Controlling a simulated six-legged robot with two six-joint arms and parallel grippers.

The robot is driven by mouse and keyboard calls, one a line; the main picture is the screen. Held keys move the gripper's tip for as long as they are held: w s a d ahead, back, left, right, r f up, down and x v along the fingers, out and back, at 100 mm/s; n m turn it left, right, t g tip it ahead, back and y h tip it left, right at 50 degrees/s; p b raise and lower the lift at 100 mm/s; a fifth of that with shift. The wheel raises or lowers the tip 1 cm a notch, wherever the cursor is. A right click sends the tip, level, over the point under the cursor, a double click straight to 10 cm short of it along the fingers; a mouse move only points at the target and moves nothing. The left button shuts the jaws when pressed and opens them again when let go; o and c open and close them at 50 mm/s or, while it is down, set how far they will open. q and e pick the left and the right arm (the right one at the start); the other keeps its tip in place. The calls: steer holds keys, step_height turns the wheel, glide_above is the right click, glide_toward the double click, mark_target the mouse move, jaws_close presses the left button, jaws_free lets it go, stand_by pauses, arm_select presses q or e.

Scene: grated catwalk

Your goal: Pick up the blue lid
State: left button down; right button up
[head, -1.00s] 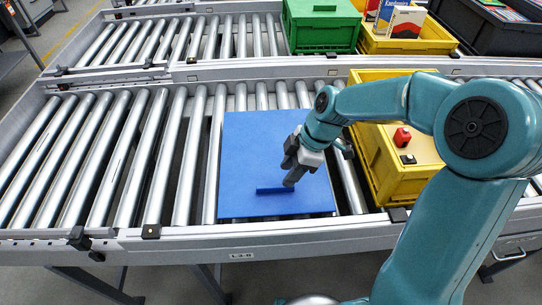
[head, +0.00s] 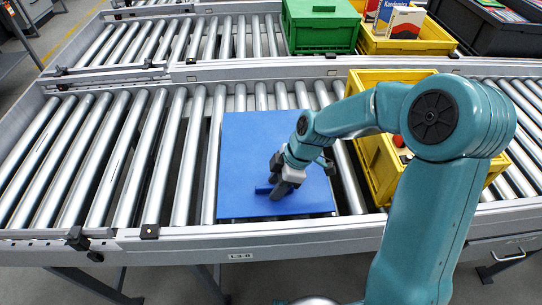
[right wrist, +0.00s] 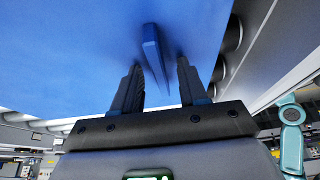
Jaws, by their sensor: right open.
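The blue lid (head: 245,150) is a flat square panel lying on the roller conveyor, with a raised blue ridge handle (head: 264,188) near its front. The handle also shows in the right wrist view (right wrist: 152,48), ahead of and roughly between the two fingers. My right gripper (head: 278,190) is over the lid at the handle and partly hides it. In the right wrist view the right gripper (right wrist: 160,85) has its fingers apart, with nothing held between them. I cannot tell whether a finger touches the handle. My left gripper is not in view.
A yellow crate (head: 380,180) stands right of the lid, partly behind my right arm. A green crate (head: 318,35) and another yellow crate (head: 415,47) with boxes stand on the rear conveyor. The rollers (head: 120,160) left of the lid are clear.

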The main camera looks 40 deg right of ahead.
steer(key=shift+f, duration=0.1)
jaws_close()
steer(key=shift+s, duration=0.1)
stand_by(1.2)
